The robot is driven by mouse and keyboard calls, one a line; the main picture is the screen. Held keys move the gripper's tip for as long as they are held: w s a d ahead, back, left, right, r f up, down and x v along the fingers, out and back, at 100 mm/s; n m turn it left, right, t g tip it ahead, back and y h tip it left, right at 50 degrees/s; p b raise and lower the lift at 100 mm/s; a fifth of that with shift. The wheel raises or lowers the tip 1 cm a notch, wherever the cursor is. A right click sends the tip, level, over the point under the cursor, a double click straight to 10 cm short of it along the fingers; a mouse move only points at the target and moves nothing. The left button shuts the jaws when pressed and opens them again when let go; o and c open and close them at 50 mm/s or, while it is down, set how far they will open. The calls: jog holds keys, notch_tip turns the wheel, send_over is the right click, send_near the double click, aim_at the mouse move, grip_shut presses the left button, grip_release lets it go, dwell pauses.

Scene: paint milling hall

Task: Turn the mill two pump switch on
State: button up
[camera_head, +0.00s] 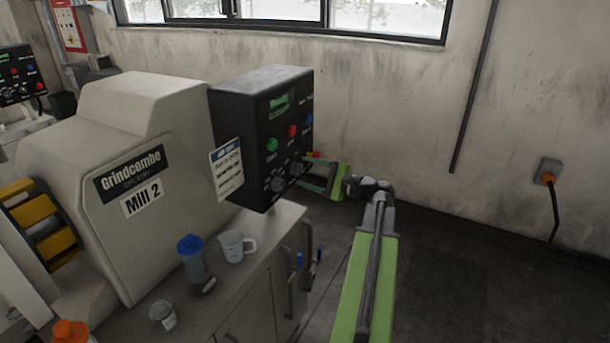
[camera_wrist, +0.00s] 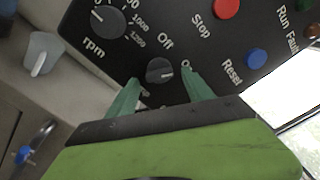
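The black control box of Mill 2 (camera_head: 240,120) stands on the bench beside the mill (camera_head: 150,190). In the wrist view a small dark rotary switch (camera_wrist: 160,70) on its face has "Off" printed at its upper right; the lettering below it is partly hidden by my gripper. My gripper (camera_wrist: 160,79) is open, with one green finger to each side of this switch; whether they touch it I cannot tell. In the head view my gripper (camera_head: 318,178) is at the lower right of the box, its fingertips partly hidden.
On the panel are an rpm dial (camera_wrist: 108,20), a red Stop button (camera_wrist: 227,8) and a blue Reset button (camera_wrist: 257,58) close by. The floor at right is clear.

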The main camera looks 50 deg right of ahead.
jog(key=v, duration=1.7)
jog(key=shift+s, duration=0.2)
jog(key=shift+s, duration=0.1)
